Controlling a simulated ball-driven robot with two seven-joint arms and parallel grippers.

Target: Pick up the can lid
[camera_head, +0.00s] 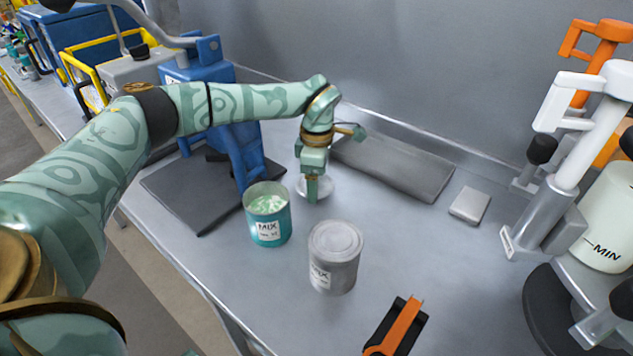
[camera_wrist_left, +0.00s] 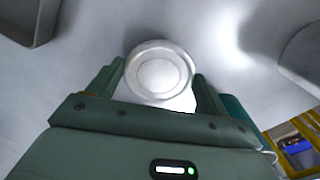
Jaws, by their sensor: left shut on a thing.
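The can lid (camera_head: 326,187) is a pale round disc near the middle of the bench in the head view. In the left wrist view the lid (camera_wrist_left: 160,72) shows as a silvery ring with a raised round centre. My left gripper (camera_head: 313,193) comes down over it from above and is shut on it, one finger on each side of the rim. Whether the lid touches the bench or hangs just above it is hard to tell. The open teal MIX can (camera_head: 268,227), with pale green contents, stands to the left and nearer. My right gripper is not in view.
A closed grey can (camera_head: 334,270) stands in front of the lid. An orange-and-black tool (camera_head: 398,325) lies at the front. A blue machine (camera_head: 225,135) is at left, a white-and-grey machine (camera_head: 572,150) at right. A flat grey plate (camera_head: 395,165) lies behind. Bench right of the cans is clear.

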